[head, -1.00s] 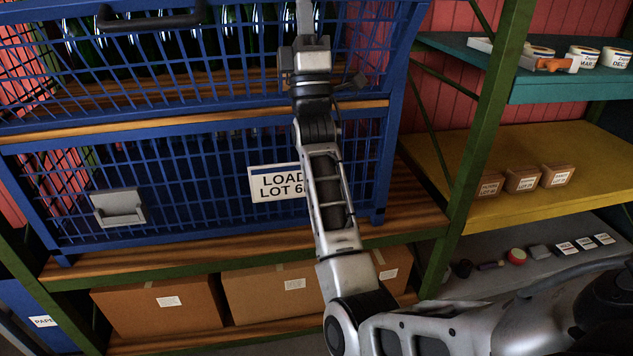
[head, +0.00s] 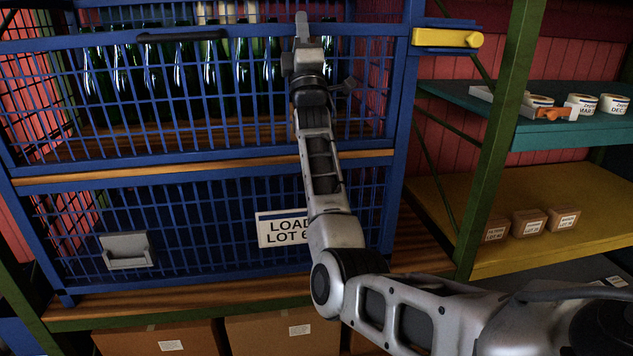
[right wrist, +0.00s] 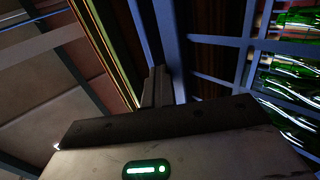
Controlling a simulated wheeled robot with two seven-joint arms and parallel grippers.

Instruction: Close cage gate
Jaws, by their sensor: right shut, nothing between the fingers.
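The blue mesh cage (head: 208,180) stands on a wooden shelf. Its upper gate (head: 110,161) has a dark handle (head: 182,36) on its top bar and looks upright or nearly so. Whether it sits flush with the frame is unclear. A yellow latch (head: 446,38) sits at the cage's upper right corner. My right gripper (head: 302,26) is shut and empty, fingers up, in front of the gate's top bar, right of the handle. In the right wrist view its fingers (right wrist: 158,85) are close to a blue bar; contact is unclear. My left gripper is out of view.
Green bottles (head: 165,70) stand behind the gate. A label plate (head: 282,229) and a grey holder (head: 127,250) are on the lower panel. A green post (head: 497,145) and shelves with tins (head: 583,107) and small boxes (head: 528,222) stand right. Cardboard boxes (head: 268,335) lie below.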

